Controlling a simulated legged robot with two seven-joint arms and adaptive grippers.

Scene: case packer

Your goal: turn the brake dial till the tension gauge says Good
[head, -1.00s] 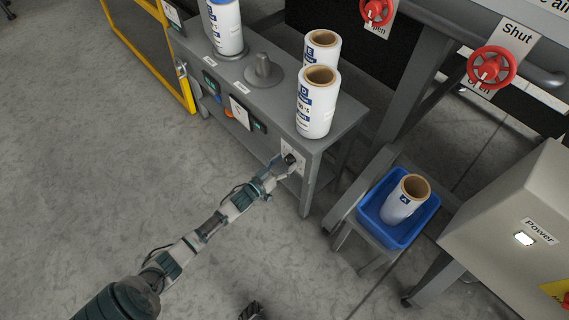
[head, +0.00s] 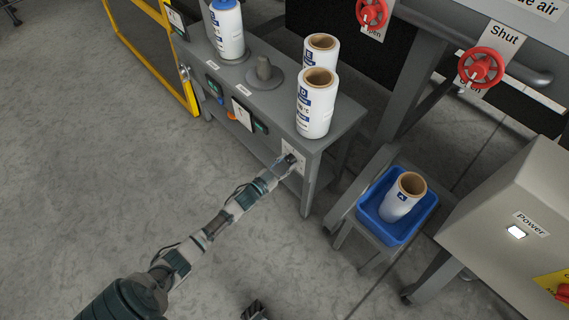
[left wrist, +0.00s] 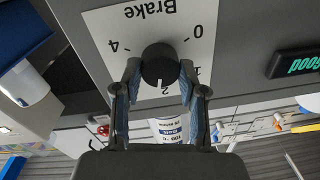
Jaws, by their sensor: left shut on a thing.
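The brake dial (left wrist: 159,65) is a round black knob on a white plate (left wrist: 205,40) marked Brake, upside down in the left wrist view. Its white mark points at about 2. My left gripper (left wrist: 158,82) is shut on the dial, with one finger on each side. In the head view my left gripper (head: 285,163) is at the plate on the bench's front and covers much of the dial. A dark display (left wrist: 296,62) beside the plate shows "Good" in green. A dark tip (head: 255,312) at the head view's bottom edge may be my right gripper; its jaws are unclear.
The grey bench (head: 345,115) carries white labelled rolls (head: 316,105) and a grey spindle (head: 263,72). A blue bin (head: 406,232) with one roll stands to the right, near a grey power box (head: 480,228). The floor at left is clear.

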